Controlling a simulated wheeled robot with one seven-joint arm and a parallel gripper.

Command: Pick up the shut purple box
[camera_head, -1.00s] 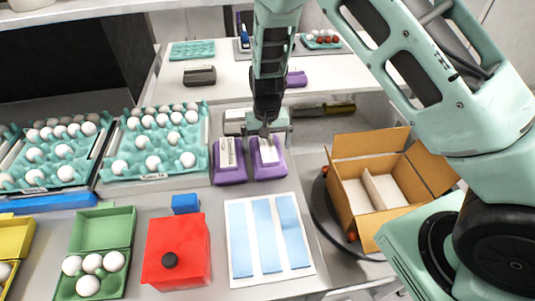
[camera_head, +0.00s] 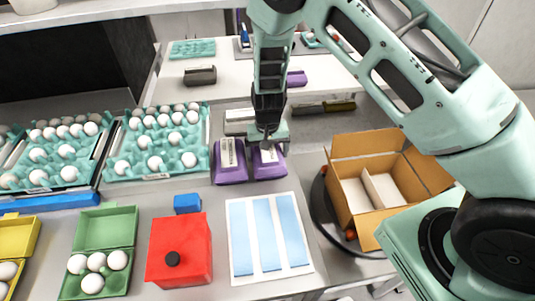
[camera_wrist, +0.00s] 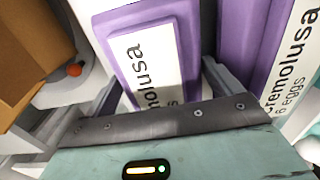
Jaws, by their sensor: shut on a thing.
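Two shut purple boxes with white labels stand side by side on the counter, the left purple box (camera_head: 231,174) and the right purple box (camera_head: 270,171). My gripper (camera_head: 267,147) is at the far part of the right box, pointing down, and partly covers it. In the wrist view the same box (camera_wrist: 133,43) lies between the two fingers (camera_wrist: 165,88), which are shut on its sides. The neighbouring purple box (camera_wrist: 243,35) is close beside one finger there. I see no clear gap under the held box.
Egg trays (camera_head: 207,151) stand at left. An open cardboard box (camera_head: 345,205) with dividers is at right. A red box (camera_head: 190,240), a blue block (camera_head: 187,203), a green egg carton (camera_head: 107,228) and a blue-striped white sheet (camera_head: 233,276) lie in front.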

